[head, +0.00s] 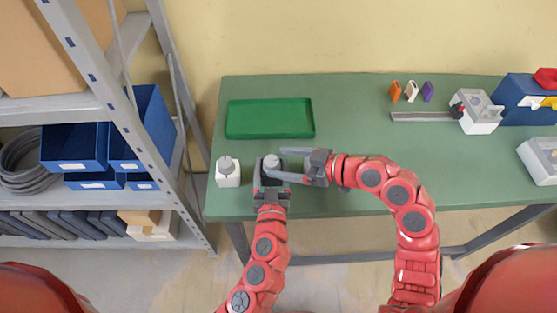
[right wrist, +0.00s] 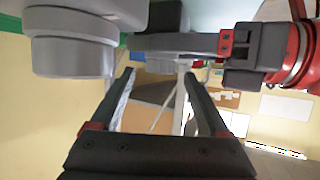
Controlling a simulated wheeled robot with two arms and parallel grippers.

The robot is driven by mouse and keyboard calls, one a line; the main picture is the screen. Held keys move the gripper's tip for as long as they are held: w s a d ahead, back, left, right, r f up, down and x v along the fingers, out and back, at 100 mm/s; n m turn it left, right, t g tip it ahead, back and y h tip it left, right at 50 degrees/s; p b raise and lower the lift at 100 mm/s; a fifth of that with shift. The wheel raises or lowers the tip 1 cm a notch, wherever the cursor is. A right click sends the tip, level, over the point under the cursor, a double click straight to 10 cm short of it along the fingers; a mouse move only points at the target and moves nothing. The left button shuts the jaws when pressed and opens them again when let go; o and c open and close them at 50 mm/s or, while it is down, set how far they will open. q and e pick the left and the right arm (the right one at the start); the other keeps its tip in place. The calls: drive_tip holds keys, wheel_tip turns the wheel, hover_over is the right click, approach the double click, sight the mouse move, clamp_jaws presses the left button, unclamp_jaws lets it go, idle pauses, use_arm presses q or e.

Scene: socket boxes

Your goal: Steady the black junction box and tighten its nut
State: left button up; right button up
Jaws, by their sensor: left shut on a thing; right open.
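The black junction box (head: 265,179) stands on the green table, mostly hidden by the grippers. Its round grey nut (head: 272,162) shows on top. My left gripper (head: 271,177) reaches in from the front and is shut on the box, with a finger along each side. My right gripper (head: 279,165) comes in from the right; its fingers are spread, one behind the nut and one in front. I cannot tell whether they touch it. In the right wrist view the right gripper's fingers (right wrist: 160,75) are apart, and the left gripper (right wrist: 180,42) crosses close by.
A white box with a grey knob (head: 228,171) stands just left of the grippers. A green tray (head: 270,132) lies behind. Orange, white and purple pieces (head: 411,90), a grey bar (head: 420,116) and another white box (head: 482,124) are at the right. The table's middle right is clear.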

drive_tip(key=shift+x, duration=0.9)
clamp_jaws()
drive_tip(key=shift+s+a+f+m+t+h, duration=0.1)
drive_tip(key=shift+s+m+t+h, duration=0.15)
drive_tip(key=shift+m+t, duration=0.4)
drive_tip(key=shift+m+t+h, duration=0.65)
drive_tip(key=shift+m+t, duration=0.1)
unclamp_jaws()
drive_tip(key=shift+w+n+g+y, duration=0.15)
drive_tip(key=shift+n+g+y, duration=0.15)
